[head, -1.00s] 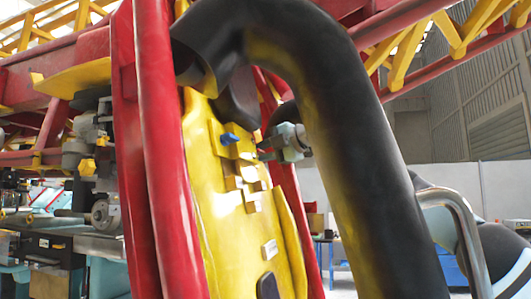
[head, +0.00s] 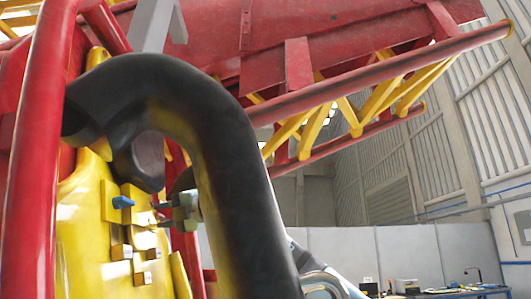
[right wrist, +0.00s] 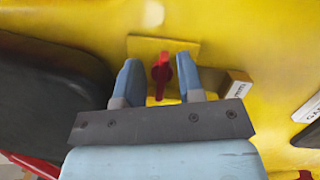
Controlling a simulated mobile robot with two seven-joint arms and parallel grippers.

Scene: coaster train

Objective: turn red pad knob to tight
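The red knob (right wrist: 161,74) stands on a square yellow pad (right wrist: 183,49) fixed to a yellow seat back. In the right wrist view, my right gripper (right wrist: 157,64) is open, with one blue-grey finger on each side of the knob and a gap on both sides. In the head view, the right gripper (head: 160,213) shows at the right edge of the yellow seat back (head: 88,240), partly behind a black padded bar. My left gripper is not in view.
The thick black padded bar (head: 225,165) arches in front of my right arm. A blue knob (head: 122,202) sits left of the gripper. A small labelled block (right wrist: 235,84) lies close right of the right finger. A red tube (head: 35,150) stands at left.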

